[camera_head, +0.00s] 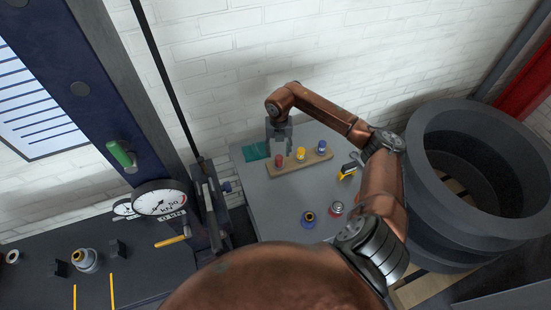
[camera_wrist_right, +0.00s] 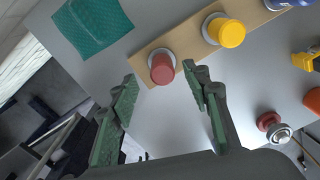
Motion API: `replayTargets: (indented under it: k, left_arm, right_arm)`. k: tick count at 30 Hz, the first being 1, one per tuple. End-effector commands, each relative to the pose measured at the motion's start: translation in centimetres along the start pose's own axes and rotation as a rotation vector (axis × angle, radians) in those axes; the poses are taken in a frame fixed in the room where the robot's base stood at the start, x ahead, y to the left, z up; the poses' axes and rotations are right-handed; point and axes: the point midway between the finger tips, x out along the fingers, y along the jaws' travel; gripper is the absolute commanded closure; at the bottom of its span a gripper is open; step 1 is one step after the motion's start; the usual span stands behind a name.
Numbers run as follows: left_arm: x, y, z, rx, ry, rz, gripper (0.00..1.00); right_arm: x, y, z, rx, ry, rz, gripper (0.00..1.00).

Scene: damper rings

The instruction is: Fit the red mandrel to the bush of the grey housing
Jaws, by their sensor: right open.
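The red mandrel (camera_head: 279,159) stands in the left end of a wooden rack on the grey table. My right gripper (camera_head: 279,136) is above it, pointing down, open and empty. In the right wrist view the red mandrel (camera_wrist_right: 162,68) shows just beyond and between the spread fingertips (camera_wrist_right: 160,82), with no visible contact. A grey round part with a brass-coloured bush (camera_head: 85,260), apparently the grey housing, stands on the dark bench at the left. My left gripper is not in view.
The wooden rack (camera_head: 306,161) also holds a yellow mandrel (camera_head: 300,154) and a blue one (camera_head: 322,146). A green cloth (camera_head: 256,151) lies left of it. Dial gauges (camera_head: 160,200) border the bench.

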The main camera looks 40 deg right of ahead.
Motion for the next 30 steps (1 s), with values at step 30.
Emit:
replayTargets:
  k: [30]
  left_arm:
    - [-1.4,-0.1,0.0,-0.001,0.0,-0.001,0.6]
  right_arm:
    - [6.1,-0.3,-0.3,0.005,-0.001,0.0,0.74]
